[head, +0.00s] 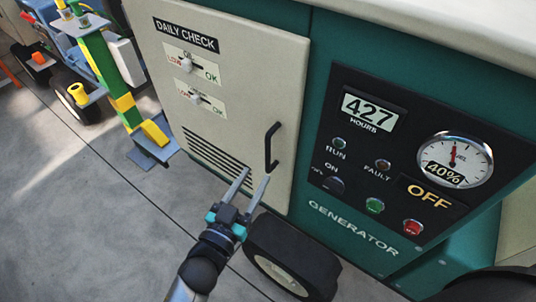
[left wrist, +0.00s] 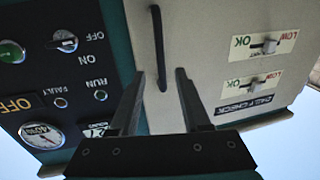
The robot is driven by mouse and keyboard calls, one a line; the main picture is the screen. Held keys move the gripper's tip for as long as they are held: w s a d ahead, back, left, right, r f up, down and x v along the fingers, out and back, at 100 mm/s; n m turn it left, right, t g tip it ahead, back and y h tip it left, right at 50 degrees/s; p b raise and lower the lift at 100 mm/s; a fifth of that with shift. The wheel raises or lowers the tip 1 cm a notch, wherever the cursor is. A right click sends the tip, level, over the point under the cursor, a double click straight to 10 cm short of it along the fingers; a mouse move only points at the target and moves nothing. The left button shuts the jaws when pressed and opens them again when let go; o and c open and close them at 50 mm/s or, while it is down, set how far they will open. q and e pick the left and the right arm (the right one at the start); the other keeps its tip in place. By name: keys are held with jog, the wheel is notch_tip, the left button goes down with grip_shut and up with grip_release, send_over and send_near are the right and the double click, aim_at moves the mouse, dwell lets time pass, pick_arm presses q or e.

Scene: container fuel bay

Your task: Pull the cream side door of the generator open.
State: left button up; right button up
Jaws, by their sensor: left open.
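The cream side door (head: 235,95) of the green generator (head: 320,80) looks shut, flush with the housing. Its dark bar handle (head: 271,147) stands upright near the door's right edge. My left gripper (head: 256,176) is open and empty, with its fingertips just below the handle's lower end. In the left wrist view the door (left wrist: 205,45) fills the right side. The handle (left wrist: 159,45) lines up with the gap between the fingers of my left gripper (left wrist: 159,76). I cannot tell how far the tips are from the door. My right gripper is not in view.
A dark control panel (head: 400,215) with gauge and buttons is right of the door. A wheel (head: 290,260) stands under the generator, close to my left arm. A green and yellow post (head: 105,75) stands at the left. The floor (head: 90,210) before the door is clear.

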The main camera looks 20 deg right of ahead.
aim_at(267, 156)
pick_arm(q)
jog(key=b+x, duration=0.1)
jog(key=x, duration=0.6)
jog(key=shift+w+d, duration=0.1)
jog(key=shift+w, duration=0.05)
jog(key=shift+w+d+b, duration=0.3)
jog(key=shift+w+d, duration=0.05)
jog(key=shift+w, duration=0.1)
jog(key=shift+c, duration=0.4)
grip_shut()
dwell(0.4)
